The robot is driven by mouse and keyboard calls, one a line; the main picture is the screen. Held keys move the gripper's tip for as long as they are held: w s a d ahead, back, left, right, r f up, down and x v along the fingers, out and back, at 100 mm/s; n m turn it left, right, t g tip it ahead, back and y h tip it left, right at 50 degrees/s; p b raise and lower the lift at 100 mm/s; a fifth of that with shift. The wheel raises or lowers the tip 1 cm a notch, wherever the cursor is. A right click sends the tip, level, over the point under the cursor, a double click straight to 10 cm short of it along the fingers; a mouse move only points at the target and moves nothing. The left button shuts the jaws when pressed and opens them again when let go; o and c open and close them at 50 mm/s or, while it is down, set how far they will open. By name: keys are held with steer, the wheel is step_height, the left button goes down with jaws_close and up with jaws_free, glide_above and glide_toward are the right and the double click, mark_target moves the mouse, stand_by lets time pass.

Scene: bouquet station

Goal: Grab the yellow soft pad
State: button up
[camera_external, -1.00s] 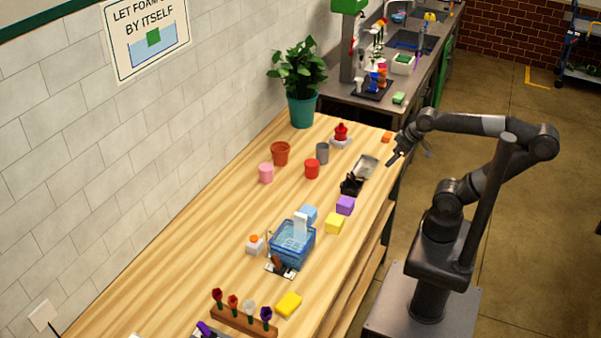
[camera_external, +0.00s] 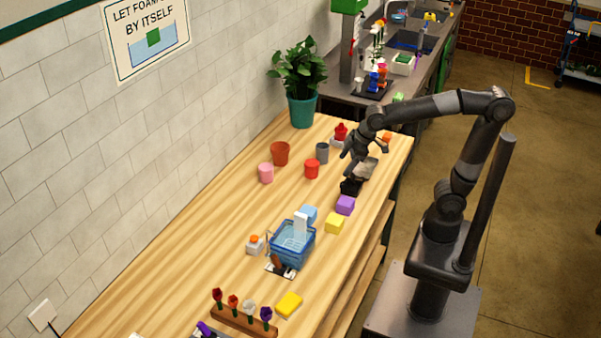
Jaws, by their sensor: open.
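A flat yellow pad (camera_external: 289,305) lies on the wooden table near its front edge, beside the flower rack. A thicker yellow block (camera_external: 335,223) sits farther back, between the blue basket and the purple block. The flat one looks more like a soft pad, but the picture does not show how soft either is. My gripper (camera_external: 348,165) is open and empty, over the far part of the table near the black item.
A blue basket (camera_external: 293,246), a light blue block (camera_external: 308,213) and a purple block (camera_external: 345,205) stand mid-table. Red (camera_external: 312,169) and grey (camera_external: 322,153) cups are left of my gripper. A flower rack (camera_external: 243,322) stands at the front. Bare wood lies along the left.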

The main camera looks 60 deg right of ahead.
steer(key=w+a+f+n+g+y, duration=0.1)
steer(key=w+a+n, duration=0.1)
steer(key=a, duration=0.5)
steer(key=w+a+f+n, duration=0.1)
steer(key=w+a, duration=0.1)
steer(key=a, duration=0.4)
steer(key=n+g+y, duration=0.2)
steer(key=n+g, duration=0.1)
steer(key=n, duration=0.4)
glide_toward(289, 302)
steer(key=shift+s+a+f, duration=0.1)
steer(key=shift+s+f, duration=0.05)
steer(key=shift+f, duration=0.1)
steer(key=x, duration=0.9)
steer(key=shift+w+a+f, duration=0.2)
steer(key=shift+w+f, duration=0.05)
steer(key=shift+f, duration=0.05)
steer(key=c, duration=1.1)
